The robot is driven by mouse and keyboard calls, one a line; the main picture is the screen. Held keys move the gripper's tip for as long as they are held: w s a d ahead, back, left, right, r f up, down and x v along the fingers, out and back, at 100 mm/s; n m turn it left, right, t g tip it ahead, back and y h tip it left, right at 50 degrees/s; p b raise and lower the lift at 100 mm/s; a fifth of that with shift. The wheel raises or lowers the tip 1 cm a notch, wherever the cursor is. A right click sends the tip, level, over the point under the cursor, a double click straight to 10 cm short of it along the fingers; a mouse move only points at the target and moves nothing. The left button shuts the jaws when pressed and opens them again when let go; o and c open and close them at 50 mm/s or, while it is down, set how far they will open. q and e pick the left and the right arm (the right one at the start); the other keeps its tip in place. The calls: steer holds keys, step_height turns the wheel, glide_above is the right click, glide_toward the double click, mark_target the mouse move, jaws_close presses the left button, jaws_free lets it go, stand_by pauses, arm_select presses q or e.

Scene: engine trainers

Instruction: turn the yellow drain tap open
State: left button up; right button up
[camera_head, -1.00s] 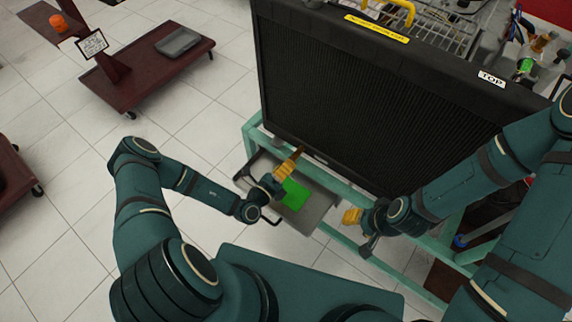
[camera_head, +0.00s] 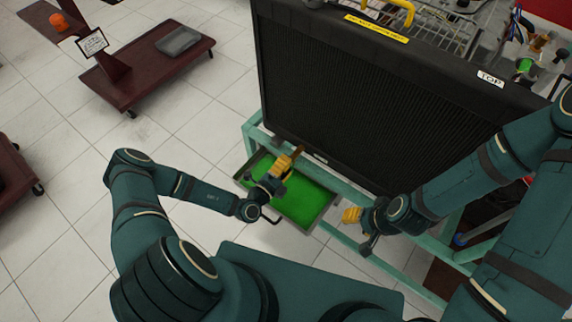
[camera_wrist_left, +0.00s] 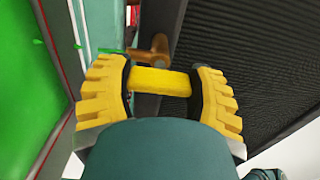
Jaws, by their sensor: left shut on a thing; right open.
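The yellow drain tap (camera_wrist_left: 160,82) lies crosswise between the fingers of my left gripper (camera_wrist_left: 163,90) in the left wrist view. That gripper is shut on it, below a brown-orange spout (camera_wrist_left: 155,47). In the head view my left gripper (camera_head: 283,166) is at the lower edge of the black radiator (camera_head: 370,110), and it hides the tap. Green liquid (camera_head: 310,202) covers the floor of the tray below. A thin green streak (camera_wrist_left: 112,51) shows beside the spout. My right gripper (camera_head: 351,216) is open and empty, right of the tray.
A light green frame (camera_head: 352,248) carries the radiator and runs close to both grippers. A dark red wheeled cart (camera_head: 140,75) stands at the upper left. White tiled floor (camera_head: 75,195) lies free on the left.

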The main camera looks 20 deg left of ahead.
arm_select(q)
steer(key=o, duration=1.2)
steer(key=v, duration=1.2)
